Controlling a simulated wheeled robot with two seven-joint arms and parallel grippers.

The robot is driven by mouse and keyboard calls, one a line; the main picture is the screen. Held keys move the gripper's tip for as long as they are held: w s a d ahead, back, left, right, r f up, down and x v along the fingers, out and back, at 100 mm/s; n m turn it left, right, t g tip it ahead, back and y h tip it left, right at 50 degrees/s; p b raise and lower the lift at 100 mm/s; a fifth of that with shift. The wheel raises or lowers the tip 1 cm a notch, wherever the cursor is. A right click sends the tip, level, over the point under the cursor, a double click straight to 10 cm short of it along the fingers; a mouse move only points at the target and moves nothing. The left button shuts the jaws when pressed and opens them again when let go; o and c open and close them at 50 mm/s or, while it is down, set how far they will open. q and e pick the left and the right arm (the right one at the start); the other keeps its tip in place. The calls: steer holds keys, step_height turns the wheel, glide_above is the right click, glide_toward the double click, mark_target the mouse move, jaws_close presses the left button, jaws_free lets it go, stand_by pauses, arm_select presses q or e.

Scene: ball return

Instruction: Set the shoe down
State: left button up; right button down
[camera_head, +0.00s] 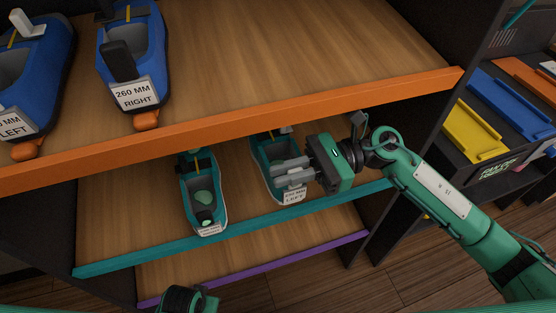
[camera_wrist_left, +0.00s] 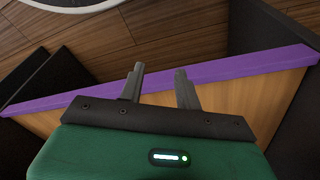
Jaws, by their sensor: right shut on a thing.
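A teal shoe labelled LEFT (camera_head: 265,155) is on the teal-edged shelf (camera_head: 130,225), or just above it; I cannot tell whether its sole touches the wood. My right gripper (camera_head: 285,178) is shut on this shoe near its labelled end and covers part of it. A second teal shoe (camera_head: 186,178) stands on the same shelf to its left, with a gap between them. In the left wrist view my left gripper (camera_wrist_left: 160,85) is open and empty, with its fingers apart in front of the purple-edged shelf.
The orange-edged shelf (camera_head: 300,113) above holds a blue shoe labelled 260 MM RIGHT (camera_head: 150,70) and another blue shoe (camera_head: 35,65). A purple-edged shelf (camera_head: 270,262) lies below. To the right, a dark rack holds yellow (camera_head: 472,130) and blue (camera_head: 510,102) pieces.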

mark_target(275, 144)
steer(key=w, duration=0.2)
steer(key=w+a, duration=0.1)
steer(key=w, duration=0.1)
steer(key=shift+w+a, duration=0.2)
step_height(275, 144, down, 3)
steer(key=shift+p, duration=0.45)
arm_select(q)
steer(key=shift+s+a+f, duration=0.1)
steer(key=shift+s+f, duration=0.1)
steer(key=shift+f, duration=0.6)
steer(key=shift+s+f, duration=0.15)
steer(key=shift+f, duration=0.65)
arm_select(e)
steer(key=shift+f, duration=0.3)
steer(key=shift+f+b, duration=0.15)
steer(key=shift+b, duration=0.2)
steer(key=c, duration=1.5)
jaws_free()
arm_select(q)
steer(key=shift+w+r, duration=0.1)
steer(key=shift+r, duration=0.75)
arm_select(e)
steer(key=shift+o, duration=0.2)
steer(key=shift+r, duration=0.2)
